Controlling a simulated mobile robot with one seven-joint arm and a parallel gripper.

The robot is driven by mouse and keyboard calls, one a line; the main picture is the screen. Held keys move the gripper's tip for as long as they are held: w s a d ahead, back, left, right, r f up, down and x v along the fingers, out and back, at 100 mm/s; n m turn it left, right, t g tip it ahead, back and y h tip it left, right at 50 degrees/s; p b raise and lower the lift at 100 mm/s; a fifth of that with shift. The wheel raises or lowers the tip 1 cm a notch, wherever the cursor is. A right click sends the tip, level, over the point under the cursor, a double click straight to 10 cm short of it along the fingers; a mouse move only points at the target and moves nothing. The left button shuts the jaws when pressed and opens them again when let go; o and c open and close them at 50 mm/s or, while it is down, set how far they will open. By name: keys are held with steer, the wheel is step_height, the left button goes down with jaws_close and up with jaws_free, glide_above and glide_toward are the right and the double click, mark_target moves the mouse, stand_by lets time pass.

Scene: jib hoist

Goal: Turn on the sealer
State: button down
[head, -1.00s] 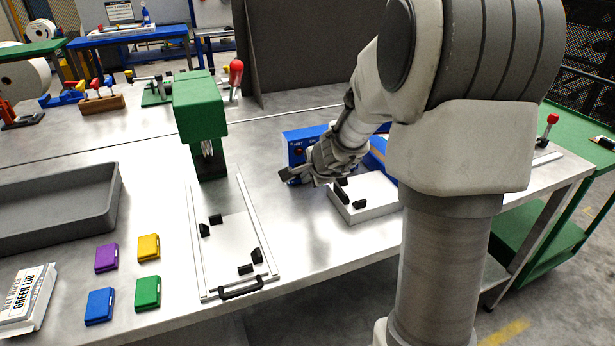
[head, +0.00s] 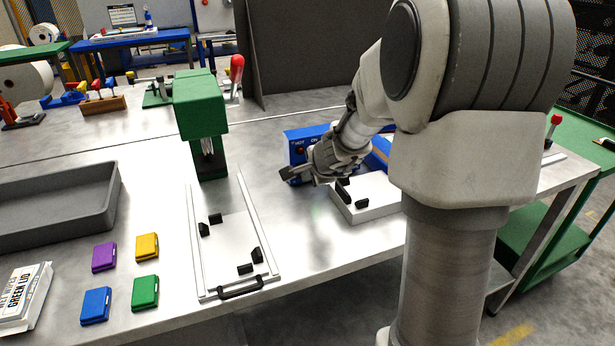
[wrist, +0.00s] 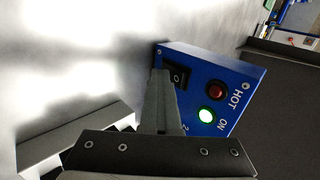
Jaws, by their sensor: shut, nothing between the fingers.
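The sealer is a blue box (head: 297,137) in the middle of the bench in the head view. Its panel also fills the centre of the wrist view (wrist: 240,75). The panel carries a black rocker switch (wrist: 179,75), a dark red lamp (wrist: 216,90) beside the word HOT, and a lamp glowing whitish green (wrist: 206,115) beside the word ON. My gripper (head: 286,175) is shut and empty in front of the panel. In the wrist view its fingertips (wrist: 161,74) are right beside the switch and overlap its edge; whether they touch it is unclear.
A white block with black stops (head: 370,208) sits just right of my gripper. A green press (head: 200,110) and a railed plate (head: 235,240) stand to the left. A grey tray (head: 60,245) and several coloured cases lie farther left. Bench between press and sealer is clear.

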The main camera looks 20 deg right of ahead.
steer(key=shift+r+p, duration=0.65)
steer(key=shift+r, duration=0.25)
steer(key=shift+f, duration=0.1)
